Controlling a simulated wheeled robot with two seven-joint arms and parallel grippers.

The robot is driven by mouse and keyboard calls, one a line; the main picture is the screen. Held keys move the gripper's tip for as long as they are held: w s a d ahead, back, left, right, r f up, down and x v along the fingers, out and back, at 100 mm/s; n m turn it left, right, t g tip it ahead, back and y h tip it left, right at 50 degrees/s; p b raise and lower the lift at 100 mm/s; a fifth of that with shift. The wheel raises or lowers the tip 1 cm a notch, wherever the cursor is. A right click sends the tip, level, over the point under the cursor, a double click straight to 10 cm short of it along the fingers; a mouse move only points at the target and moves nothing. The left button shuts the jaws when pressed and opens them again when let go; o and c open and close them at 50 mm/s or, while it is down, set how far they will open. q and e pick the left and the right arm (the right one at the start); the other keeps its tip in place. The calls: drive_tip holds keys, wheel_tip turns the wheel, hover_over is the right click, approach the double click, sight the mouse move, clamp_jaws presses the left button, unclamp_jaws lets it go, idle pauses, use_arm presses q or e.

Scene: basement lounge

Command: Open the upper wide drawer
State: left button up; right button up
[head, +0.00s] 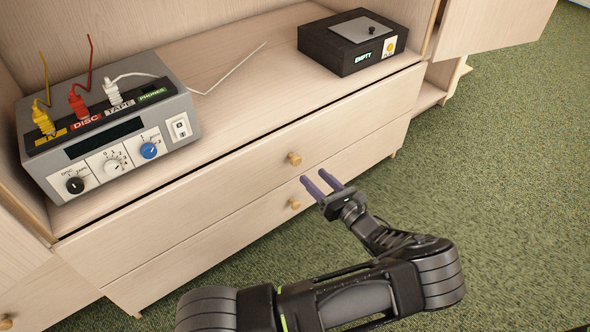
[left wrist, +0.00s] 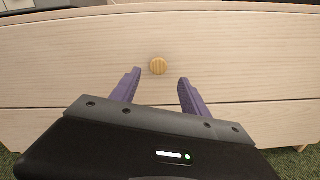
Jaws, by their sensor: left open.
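The upper wide drawer (head: 220,190) is a pale wood front under the cabinet top, and it looks closed. Its round wooden knob (head: 294,159) sits near the middle of the front. In the left wrist view the knob (left wrist: 157,66) shows in the gap between the fingertips, ahead of them. My left gripper (head: 314,177) is open and empty, its purple fingers pointing at the drawer front, just short of the knob. In the left wrist view the gripper (left wrist: 159,77) shows nothing between its fingers. My right gripper is not in view.
The lower drawer (head: 220,242), with its own knob (head: 294,203), is closed below. A grey switch box (head: 180,103) with coloured plugs and a black box (head: 345,55) stand on the cabinet top. An open door (head: 490,25) is at upper right. Green carpet (head: 480,150) is clear.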

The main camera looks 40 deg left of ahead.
sight(298, 162)
use_arm(q)
drive_tip(key=b+x, duration=0.1)
drive_tip(key=x, duration=0.5)
drive_tip(key=shift+a+f+b, duration=0.1)
drive_tip(key=shift+a+b, duration=0.3)
drive_tip(key=shift+a, duration=0.05)
drive_tip(key=shift+w+a, duration=0.2)
drive_tip(key=shift+a, duration=0.3)
clamp_jaws()
idle(1.0)
